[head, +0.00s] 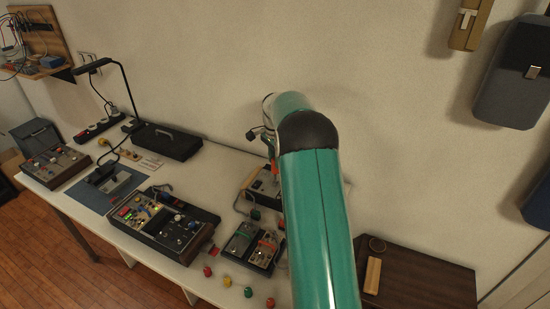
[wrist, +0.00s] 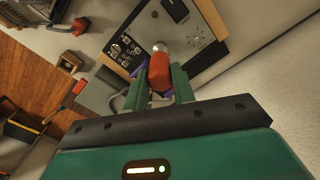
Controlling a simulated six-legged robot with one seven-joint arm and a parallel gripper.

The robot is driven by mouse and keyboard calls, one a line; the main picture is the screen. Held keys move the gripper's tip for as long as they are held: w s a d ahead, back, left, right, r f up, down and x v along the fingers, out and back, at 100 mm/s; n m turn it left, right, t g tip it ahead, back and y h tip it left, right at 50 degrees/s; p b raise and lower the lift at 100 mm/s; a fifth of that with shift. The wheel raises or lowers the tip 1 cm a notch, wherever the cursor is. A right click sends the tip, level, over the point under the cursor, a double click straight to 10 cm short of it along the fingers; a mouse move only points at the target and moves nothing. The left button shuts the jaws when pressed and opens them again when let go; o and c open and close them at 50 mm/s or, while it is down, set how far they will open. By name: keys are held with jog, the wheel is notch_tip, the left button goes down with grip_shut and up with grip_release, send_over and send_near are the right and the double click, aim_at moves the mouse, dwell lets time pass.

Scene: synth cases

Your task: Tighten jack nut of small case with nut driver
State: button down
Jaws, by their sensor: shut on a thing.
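My gripper (wrist: 158,88) is shut on a red-orange handle (wrist: 159,70), which looks like the nut driver's. A round silvery end shows just beyond the handle, over a wood-sided case with a grey panel (wrist: 198,58). Whether the driver touches a nut is hidden by the handle. The panel carries dark knobs or jacks on its left and a row of small marks. In the head view this seems to be the wood-sided case (head: 253,181) by the wall, partly behind my green arm. The orange handle (head: 275,170) shows just above it; my fingers are hardly visible there.
A larger open case (head: 180,232) with colored knobs stands left of it, two small dark boxes (head: 240,241) in front. Several colored knobs line the table's front edge. A black lamp (head: 118,80) rises at left. The wall is close behind.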

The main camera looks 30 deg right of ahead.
jog(key=shift+f, duration=0.7)
jog(key=shift+m, duration=1.4)
